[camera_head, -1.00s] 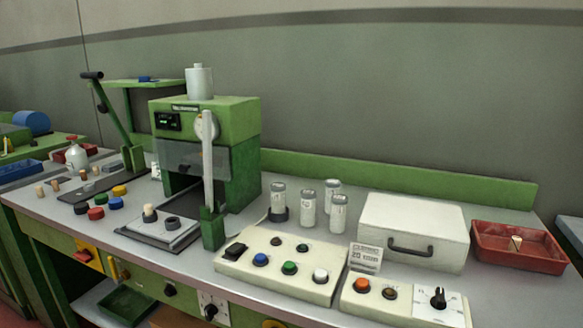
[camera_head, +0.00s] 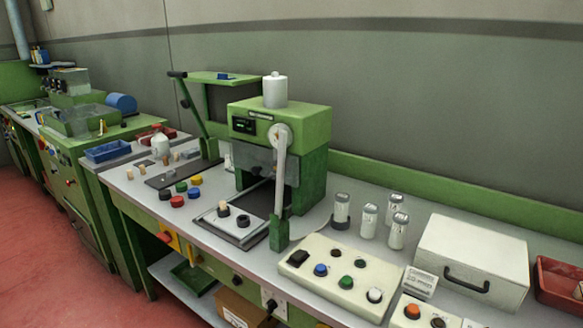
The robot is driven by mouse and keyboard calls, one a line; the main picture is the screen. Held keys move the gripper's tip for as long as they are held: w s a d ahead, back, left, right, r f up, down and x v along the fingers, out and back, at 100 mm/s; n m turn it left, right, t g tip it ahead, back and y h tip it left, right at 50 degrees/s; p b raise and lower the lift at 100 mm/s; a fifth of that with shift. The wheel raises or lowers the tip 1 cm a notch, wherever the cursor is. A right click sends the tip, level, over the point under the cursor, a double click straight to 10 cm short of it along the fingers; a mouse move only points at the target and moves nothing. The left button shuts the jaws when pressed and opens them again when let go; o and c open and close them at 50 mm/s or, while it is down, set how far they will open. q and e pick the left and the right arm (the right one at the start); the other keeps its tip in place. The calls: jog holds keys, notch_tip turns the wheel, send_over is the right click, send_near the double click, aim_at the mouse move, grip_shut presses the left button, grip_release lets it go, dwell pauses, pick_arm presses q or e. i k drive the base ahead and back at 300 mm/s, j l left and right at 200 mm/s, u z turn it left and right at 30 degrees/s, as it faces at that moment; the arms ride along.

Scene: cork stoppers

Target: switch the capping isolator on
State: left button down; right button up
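A red switch on a yellow plate (camera_head: 170,240) is on the green front face of the bench, below the bench top's front edge. A white plate with a dark knob (camera_head: 271,302) sits further right on the same front face. I cannot read a label on either, so I cannot tell which is the capping isolator or how it is set. The green capping machine (camera_head: 308,130) stands on the bench with a pale upright lever at its front. Neither of my grippers shows in the head view.
A cream control box (camera_head: 335,272) with coloured buttons stands on the bench's front right. A white case (camera_head: 470,255) and several capped jars (camera_head: 369,220) stand behind it. Coloured caps and corks lie left of the machine. Red floor (camera_head: 60,270) is clear at the left.

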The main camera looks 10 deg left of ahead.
aim_at(166, 237)
jog(key=u, duration=1.25)
jog(key=i+j, duration=0.15)
jog(key=j, duration=0.25)
jog(key=i+j, duration=0.15)
jog(key=j, duration=0.25)
jog(key=i+j+u, duration=0.1)
jog(key=j, duration=0.3)
jog(key=i+j, duration=0.2)
jog(key=j, duration=0.2)
jog(key=i+j, duration=0.2)
jog(key=j, duration=0.2)
jog(key=i+j, duration=0.15)
jog(key=j, duration=0.25)
jog(key=i+j+u, duration=0.1)
jog(key=j, duration=0.3)
jog(key=i, duration=0.05)
